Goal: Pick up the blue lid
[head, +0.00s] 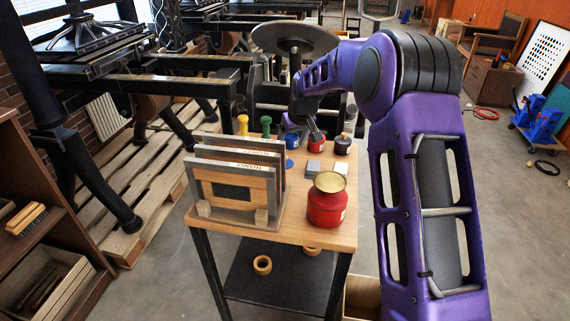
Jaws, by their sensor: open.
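My gripper (315,133) points down over the far part of the table, close to a small red can (316,144) and to the right of the blue lid. Its jaws are open and hold nothing that I can see. I cannot tell whether they touch the can. My purple arm crosses the right side of the view.
Dark presses stand behind and left.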

